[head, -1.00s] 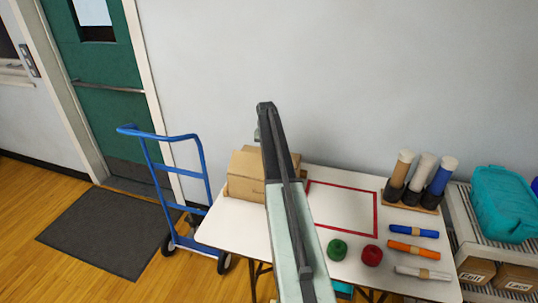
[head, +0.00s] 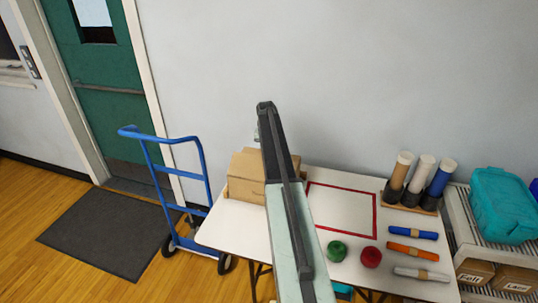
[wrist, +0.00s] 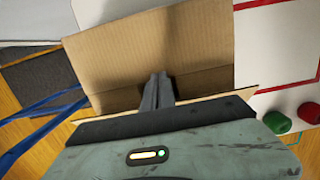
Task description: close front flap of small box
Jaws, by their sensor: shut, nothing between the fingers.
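The small cardboard box (head: 246,190) stands at the left end of the white table, partly hidden behind my arm in the head view. Its upper part slopes there. In the wrist view, a broad cardboard panel (wrist: 150,45) of the box fills the upper middle, with a shaded cardboard part below it. A thin cardboard edge (wrist: 240,99) shows at the lower right. My gripper (wrist: 160,78) is shut and empty, its fingertips over the shaded part of the box. I cannot tell whether they touch it, or which panel is the front flap. The fingers are hidden in the head view.
A red-outlined square (head: 342,208) is on the table (head: 228,230), right of the box. Green yarn (head: 337,251), red yarn (head: 371,257) and several rolls lie nearer the front right. A tube rack (head: 411,206) stands behind them. A blue hand truck (head: 180,203) is at the left.

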